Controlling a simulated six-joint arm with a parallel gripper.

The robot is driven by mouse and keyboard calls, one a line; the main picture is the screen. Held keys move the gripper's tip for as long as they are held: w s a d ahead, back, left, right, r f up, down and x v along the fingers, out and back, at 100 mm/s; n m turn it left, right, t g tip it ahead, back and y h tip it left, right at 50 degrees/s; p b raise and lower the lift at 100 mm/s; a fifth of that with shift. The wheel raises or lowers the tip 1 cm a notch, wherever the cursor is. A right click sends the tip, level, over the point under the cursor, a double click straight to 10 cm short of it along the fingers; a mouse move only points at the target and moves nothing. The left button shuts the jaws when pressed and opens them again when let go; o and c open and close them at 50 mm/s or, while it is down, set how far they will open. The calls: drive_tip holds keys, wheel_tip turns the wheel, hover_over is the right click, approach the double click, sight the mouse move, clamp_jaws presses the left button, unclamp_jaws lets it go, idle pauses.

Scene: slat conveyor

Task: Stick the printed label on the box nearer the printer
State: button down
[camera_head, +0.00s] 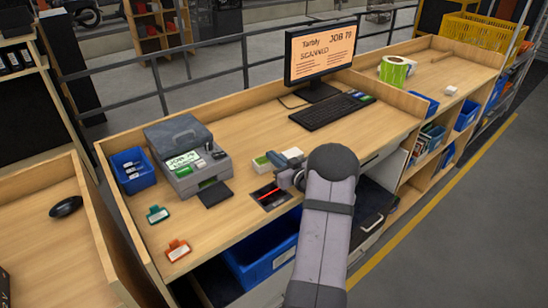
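The grey printer (190,158) stands on the left of the bench, with a white and green panel reading "JOB" and a number on its top. My gripper (283,183) is low over the bench, just in front of these boxes and beside the scanner plate. The wrist hides much of it; its fingers and any held thing are unclear.
A dark scanner plate (270,196) with a red line lies by the bench's front edge. A monitor (320,52) reads "SCANNED", behind a keyboard (332,110).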

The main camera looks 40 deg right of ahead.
drive_tip(key=shift+a+f, duration=0.1)
drive_tip(key=shift+f, duration=0.2)
drive_tip(key=c, duration=1.5)
unclamp_jaws()
drive_tip(key=shift+r, duration=0.1)
drive_tip(key=shift+c, duration=0.2)
drive_tip(key=shift+r, duration=0.15)
wheel_tip(320, 180, up, 7)
drive_tip(key=p, duration=0.5)
